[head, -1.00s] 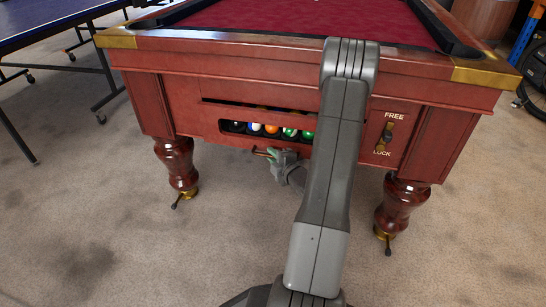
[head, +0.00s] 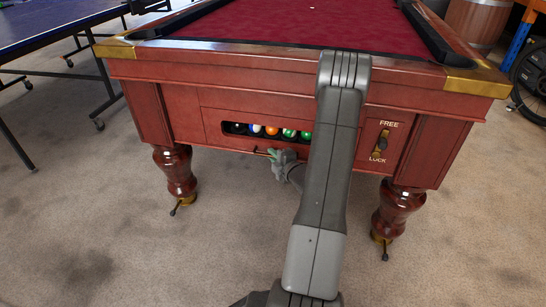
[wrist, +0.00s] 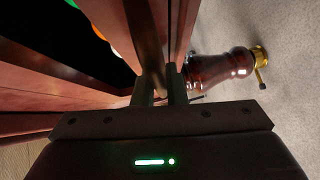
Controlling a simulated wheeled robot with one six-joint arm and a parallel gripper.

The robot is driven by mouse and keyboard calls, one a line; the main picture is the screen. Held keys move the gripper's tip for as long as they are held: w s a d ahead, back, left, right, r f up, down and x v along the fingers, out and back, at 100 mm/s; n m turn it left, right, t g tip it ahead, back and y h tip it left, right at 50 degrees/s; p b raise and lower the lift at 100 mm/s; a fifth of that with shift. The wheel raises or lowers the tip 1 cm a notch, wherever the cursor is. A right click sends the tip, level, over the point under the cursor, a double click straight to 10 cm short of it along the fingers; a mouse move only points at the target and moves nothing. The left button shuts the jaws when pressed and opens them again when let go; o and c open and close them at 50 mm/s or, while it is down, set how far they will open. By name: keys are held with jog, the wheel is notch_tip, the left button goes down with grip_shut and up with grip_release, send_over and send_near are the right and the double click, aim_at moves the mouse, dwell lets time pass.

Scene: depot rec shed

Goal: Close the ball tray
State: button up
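The ball tray (head: 215,143) is the dark red-wood front panel of the pool table, with a slot showing several balls (head: 272,130). Its front looks about level with the surrounding wood; no gap shows above it in the head view. A thin handle bar (head: 262,152) sits low on the tray. My gripper (head: 276,155) is at this bar, partly hidden behind my arm. In the wrist view my gripper (wrist: 160,90) has its two fingers on either side of the brown bar (wrist: 150,50) and looks shut on it. My arm hides the tray's right end.
The pool table (head: 250,60) stands on turned legs (head: 177,175), with a FREE/LOCK lever (head: 382,143) right of the tray. A blue table-tennis table (head: 50,25) is at the far left. A barrel (head: 478,20) and a wheel (head: 532,80) are at the back right. The carpet in front is clear.

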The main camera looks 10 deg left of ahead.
jog(key=shift+o, duration=0.6)
jog(key=shift+w, duration=0.25)
jog(key=shift+s+d+r, duration=0.1)
jog(key=shift+d, duration=0.05)
jog(key=p+v, duration=0.4)
jog(key=v, duration=0.9)
jog(key=shift+s, duration=0.35)
jog(key=shift+d, duration=0.1)
jog(key=b+x, duration=0.4)
jog(key=x, duration=1)
jog(key=shift+s, duration=0.5)
